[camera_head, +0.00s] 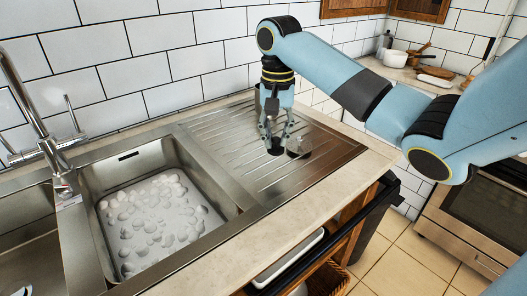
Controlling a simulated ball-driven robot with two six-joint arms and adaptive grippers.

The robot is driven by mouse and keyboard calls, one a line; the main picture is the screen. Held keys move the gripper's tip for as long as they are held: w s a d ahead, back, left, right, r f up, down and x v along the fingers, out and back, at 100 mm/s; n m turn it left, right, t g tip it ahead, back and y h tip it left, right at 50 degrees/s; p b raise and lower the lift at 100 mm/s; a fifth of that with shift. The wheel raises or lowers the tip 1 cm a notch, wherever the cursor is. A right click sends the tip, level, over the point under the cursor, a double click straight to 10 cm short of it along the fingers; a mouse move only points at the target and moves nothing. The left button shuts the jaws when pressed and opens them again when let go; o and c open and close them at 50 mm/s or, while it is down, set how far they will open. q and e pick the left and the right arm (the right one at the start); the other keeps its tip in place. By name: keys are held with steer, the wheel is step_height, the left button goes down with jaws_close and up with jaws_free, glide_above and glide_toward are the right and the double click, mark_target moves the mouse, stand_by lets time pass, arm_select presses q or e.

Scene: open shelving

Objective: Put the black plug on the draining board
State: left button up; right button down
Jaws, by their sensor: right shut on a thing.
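My right gripper (276,130) points down over the ribbed metal draining board (335,152), to the right of the sink basin. It is shut on the black plug (275,149), a small dark piece at its fingertips. The plug is low over the board; I cannot tell whether it touches the metal. A dark round patch (299,154) shows just right of the plug, perhaps its shadow or reflection. My left gripper is out of view.
A basin (228,207) holding white foam or bubbles lies left of the board, with a chrome tap (52,160) beyond it. A tiled wall stands behind. Pans and a board (432,80) sit on the far right counter. An oven (485,215) is at the right.

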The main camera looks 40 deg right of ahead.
steer(key=w+f, duration=0.1)
steer(key=w, duration=0.1)
steer(key=w+a+f, duration=0.1)
steer(key=w, duration=0.1)
steer(key=shift+f, duration=2.25)
steer(key=c, duration=1.2)
jaws_free()
steer(key=shift+f, duration=0.1)
step_height(320, 180, up, 12)
steer(key=shift+r+p, duration=0.15)
steer(key=shift+p, duration=0.2)
